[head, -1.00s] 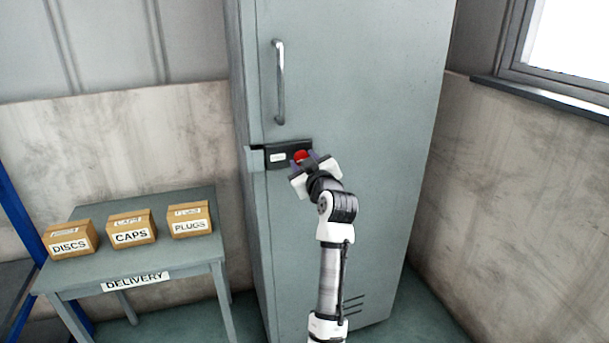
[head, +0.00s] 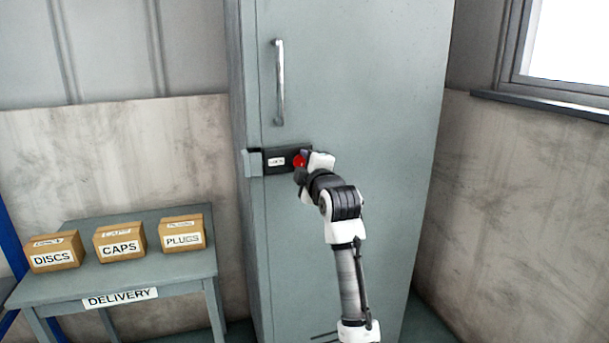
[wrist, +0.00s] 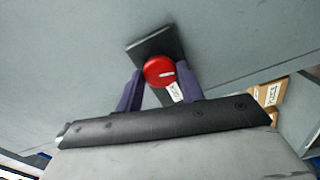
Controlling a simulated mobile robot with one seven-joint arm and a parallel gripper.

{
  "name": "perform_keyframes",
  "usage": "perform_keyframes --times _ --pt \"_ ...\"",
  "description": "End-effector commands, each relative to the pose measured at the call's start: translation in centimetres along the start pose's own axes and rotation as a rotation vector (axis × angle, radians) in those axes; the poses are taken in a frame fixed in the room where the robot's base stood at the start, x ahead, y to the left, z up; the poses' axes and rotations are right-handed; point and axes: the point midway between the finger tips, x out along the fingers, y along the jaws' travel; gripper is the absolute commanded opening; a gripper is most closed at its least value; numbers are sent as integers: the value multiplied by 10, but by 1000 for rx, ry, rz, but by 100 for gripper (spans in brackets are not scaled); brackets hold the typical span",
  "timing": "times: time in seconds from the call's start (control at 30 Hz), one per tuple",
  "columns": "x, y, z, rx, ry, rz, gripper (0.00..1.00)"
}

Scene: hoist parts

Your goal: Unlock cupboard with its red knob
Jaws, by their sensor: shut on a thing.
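The grey cupboard (head: 350,100) stands upright with its door closed. Its red knob (head: 299,161) sits on a dark lock plate (head: 276,160) with a small white label, below the door handle (head: 280,82). My gripper (wrist: 162,73) is shut on the red knob, with one purple finger on each side of it in the wrist view. In the head view my gripper (head: 303,164) partly covers the knob and the plate's right end.
A delivery table (head: 180,268) stands left of the cupboard, with boxes labelled discs (head: 54,252), caps (head: 119,243) and plugs (head: 182,233). A wall with a window (head: 565,45) is on the right. A grey block (head: 252,163) sits at the plate's left end.

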Motion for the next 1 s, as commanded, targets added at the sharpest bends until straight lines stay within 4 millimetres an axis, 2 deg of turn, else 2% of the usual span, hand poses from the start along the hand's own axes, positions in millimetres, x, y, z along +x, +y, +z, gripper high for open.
perform_keyframes --times 0.4,1.0 --pt "0 -1 0 -209 0 -1 15" --pt "0 0 0 -246 0 0 15"
